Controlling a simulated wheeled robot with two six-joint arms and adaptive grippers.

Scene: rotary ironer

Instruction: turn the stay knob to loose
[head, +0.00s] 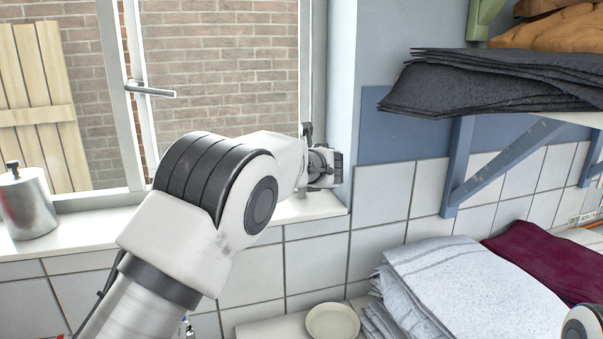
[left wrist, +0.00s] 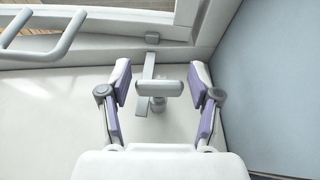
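The stay knob (left wrist: 159,89) shows in the left wrist view as a pale grey crossbar on a short round post. It stands beside a narrow upright stay strip (left wrist: 148,72) at the window sill. My left gripper (left wrist: 159,74) is open, with one purple-padded finger on each side of the knob and a visible gap to both. In the head view my left gripper (head: 325,166) is at the right end of the sill by the window frame; the knob is hidden there. My right gripper is not in view.
The window sill (head: 100,222) carries a metal canister (head: 27,203) at left. A window handle (head: 150,90) sticks out from the sash. The blue-grey side wall (left wrist: 268,85) is close right of my left gripper. Folded towels (head: 470,290) and a dish (head: 332,321) lie below right.

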